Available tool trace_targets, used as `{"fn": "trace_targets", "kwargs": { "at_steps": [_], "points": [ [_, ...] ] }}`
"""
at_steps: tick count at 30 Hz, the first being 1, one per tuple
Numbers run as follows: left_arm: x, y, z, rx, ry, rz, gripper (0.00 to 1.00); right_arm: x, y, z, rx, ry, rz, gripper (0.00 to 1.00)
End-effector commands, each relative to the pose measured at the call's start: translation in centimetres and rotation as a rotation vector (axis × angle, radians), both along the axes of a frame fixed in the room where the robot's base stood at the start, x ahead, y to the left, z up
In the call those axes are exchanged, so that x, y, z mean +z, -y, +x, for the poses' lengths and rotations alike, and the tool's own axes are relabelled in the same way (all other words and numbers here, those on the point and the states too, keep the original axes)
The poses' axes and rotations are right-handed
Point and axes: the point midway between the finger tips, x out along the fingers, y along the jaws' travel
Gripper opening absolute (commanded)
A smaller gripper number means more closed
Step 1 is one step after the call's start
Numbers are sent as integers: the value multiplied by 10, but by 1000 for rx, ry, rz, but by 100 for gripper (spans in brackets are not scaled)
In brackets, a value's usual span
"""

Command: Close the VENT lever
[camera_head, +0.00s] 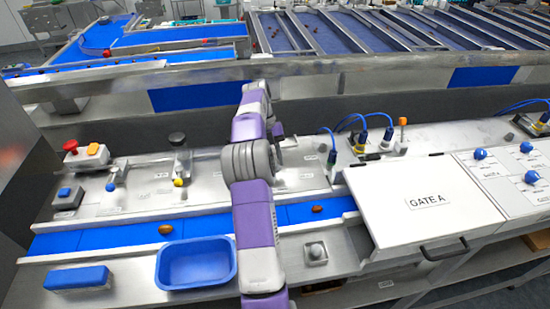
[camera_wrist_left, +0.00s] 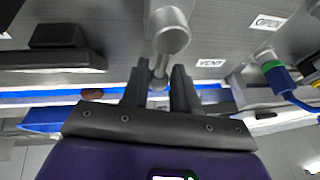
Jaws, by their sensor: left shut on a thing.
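The VENT lever (camera_wrist_left: 172,40) is a grey metal lever with a round pivot, and it shows in the left wrist view beside the VENT label (camera_wrist_left: 210,62). Its narrow handle end lies between the dark fingers of my left gripper (camera_wrist_left: 160,88), which are shut on it. An OPEN label (camera_wrist_left: 267,22) is on the panel further right. In the head view my left gripper (camera_head: 279,130) is at the steel panel, and my purple arm hides most of the lever there. My right gripper is not in view.
A blue tray (camera_head: 195,262) stands in front of a blue belt (camera_head: 110,238) that carries dates. A white GATE A cover (camera_head: 425,205) is on the right. A blue cable connector (camera_wrist_left: 275,75) sits close to the right of the lever. A red button (camera_head: 71,146) is at the left.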

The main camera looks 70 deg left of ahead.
Motion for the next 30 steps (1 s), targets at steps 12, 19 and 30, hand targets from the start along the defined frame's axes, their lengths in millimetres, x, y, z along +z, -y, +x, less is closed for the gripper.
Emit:
{"fn": "trace_targets", "kwargs": {
  "at_steps": [12, 19, 30],
  "points": [
    [2, 0, 0, 1, 0, 3, 53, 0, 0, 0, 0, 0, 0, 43],
    [15, -1, 0, 2, 1, 5, 53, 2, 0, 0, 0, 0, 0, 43],
    [85, -1, 0, 2, 1, 5, 53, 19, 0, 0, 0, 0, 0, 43]
  ]
}}
